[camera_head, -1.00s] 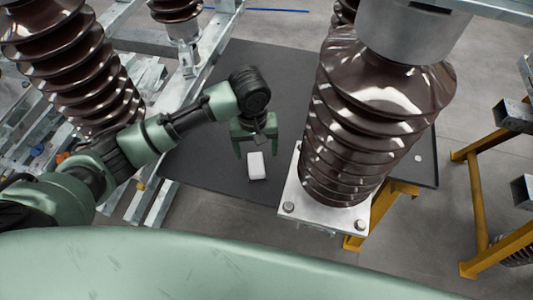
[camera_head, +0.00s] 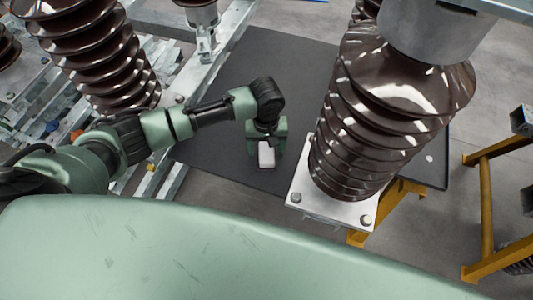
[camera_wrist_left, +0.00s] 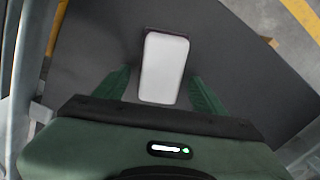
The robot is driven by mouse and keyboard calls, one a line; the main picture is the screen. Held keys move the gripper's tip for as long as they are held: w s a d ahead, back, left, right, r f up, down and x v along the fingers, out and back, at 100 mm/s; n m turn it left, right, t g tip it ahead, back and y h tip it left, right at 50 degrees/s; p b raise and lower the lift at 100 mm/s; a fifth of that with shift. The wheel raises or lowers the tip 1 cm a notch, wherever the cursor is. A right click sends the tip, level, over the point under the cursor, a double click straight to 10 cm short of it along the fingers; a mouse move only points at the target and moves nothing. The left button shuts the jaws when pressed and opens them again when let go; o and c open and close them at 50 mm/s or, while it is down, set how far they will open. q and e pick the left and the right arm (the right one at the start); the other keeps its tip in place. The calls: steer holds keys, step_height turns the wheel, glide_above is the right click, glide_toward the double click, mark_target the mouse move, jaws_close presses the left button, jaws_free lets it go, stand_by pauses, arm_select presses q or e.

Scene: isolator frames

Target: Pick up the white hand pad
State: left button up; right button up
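The white hand pad (camera_head: 266,155) is a small white block with rounded corners, lying on the dark mat (camera_head: 290,75). My left gripper (camera_head: 266,150) is over the pad, with its green fingers open on either side. In the left wrist view the pad (camera_wrist_left: 164,68) lies between and somewhat beyond the two fingertips of the left gripper (camera_wrist_left: 160,80), with gaps on both sides. The pad's near end is close to the gripper body. My right gripper is not seen in any view.
A large brown ribbed insulator (camera_head: 375,125) on a metal base plate (camera_head: 318,205) stands just right of the left gripper. Another brown insulator (camera_head: 95,55) and metal framing are at the left. Yellow stands (camera_head: 487,205) are at the right. The mat beyond the pad is clear.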

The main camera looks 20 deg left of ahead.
mark_target(266, 147)
arm_select(q)
steer(key=c, duration=1.2)
steer(key=shift+r, duration=0.15)
step_height(266, 147, up, 20)
steer(key=s+a+r+m, duration=0.1)
steer(key=s, duration=0.2)
steer(key=s+a+r+m, duration=0.1)
steer(key=s+a, duration=0.1)
steer(key=s, duration=0.1)
steer(key=s+a+r+m, duration=0.1)
steer(key=s+a+m, duration=0.1)
steer(key=s, duration=0.1)
steer(key=shift+s+a+r, duration=0.1)
steer(key=shift+s+r, duration=0.1)
steer(key=shift+s, duration=0.05)
